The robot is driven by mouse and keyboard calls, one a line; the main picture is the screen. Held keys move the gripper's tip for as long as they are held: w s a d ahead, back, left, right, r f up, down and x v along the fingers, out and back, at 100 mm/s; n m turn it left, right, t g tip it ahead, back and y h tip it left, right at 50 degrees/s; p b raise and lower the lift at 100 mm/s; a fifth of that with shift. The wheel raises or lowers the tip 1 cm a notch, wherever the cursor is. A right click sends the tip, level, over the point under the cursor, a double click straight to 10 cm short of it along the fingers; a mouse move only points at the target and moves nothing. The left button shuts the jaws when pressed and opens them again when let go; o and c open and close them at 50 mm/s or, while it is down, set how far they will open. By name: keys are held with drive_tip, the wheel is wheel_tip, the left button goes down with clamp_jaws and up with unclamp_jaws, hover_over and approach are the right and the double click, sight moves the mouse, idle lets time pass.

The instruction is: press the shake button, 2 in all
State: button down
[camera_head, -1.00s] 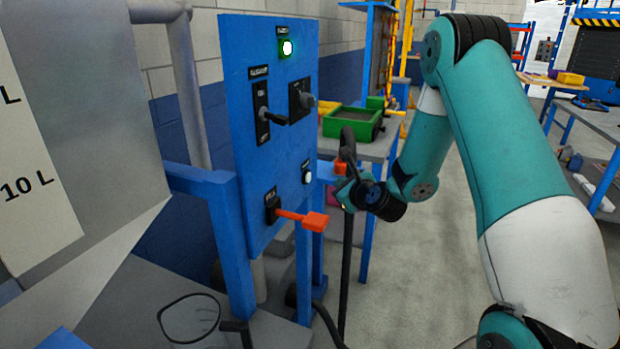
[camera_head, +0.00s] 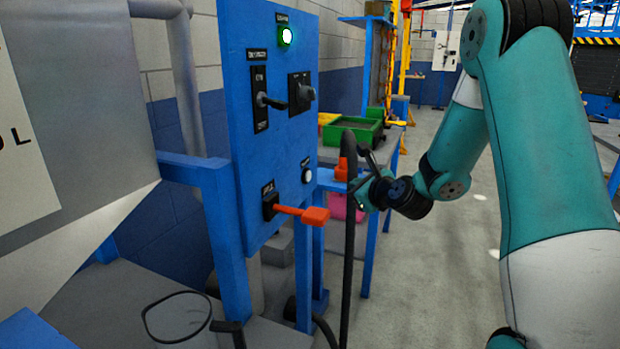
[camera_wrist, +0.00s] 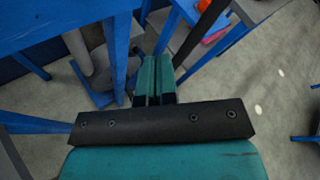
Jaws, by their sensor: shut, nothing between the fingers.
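The blue panel (camera_head: 240,140) stands left of centre in the head view. A round white button (camera_head: 307,175) sits low near its right edge under a small label, too small to read; I take it for the shake button. My gripper (camera_head: 364,188) is to the right of the button, apart from it, partly behind a black upright hose. In the wrist view my gripper (camera_wrist: 154,78) shows its two teal fingers together with nothing between them. The button cannot be made out in the wrist view.
The panel also carries a lit green lamp (camera_head: 286,37), a black lever (camera_head: 273,102), a dark rotary knob (camera_head: 304,93) and a red-handled lever (camera_head: 313,215) jutting out below the button. The black hose (camera_head: 348,240) stands near my gripper. Open floor (camera_head: 440,280) lies right.

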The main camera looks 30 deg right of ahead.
sight(308, 176)
drive_tip(key=w+a+p, duration=0.5)
drive_tip(key=w+p, duration=0.1)
drive_tip(key=p, duration=0.1)
drive_tip(key=shift+w+a, duration=0.2)
drive_tip(key=shift+w, duration=0.2)
drive_tip(key=shift+w+a+r+p, duration=0.1)
drive_tip(key=shift+p, duration=0.4)
idle(1.4)
drive_tip(key=shift+w+a+p, duration=0.15)
drive_tip(key=shift+w+p, duration=0.05)
drive_tip(key=shift+p, duration=0.1)
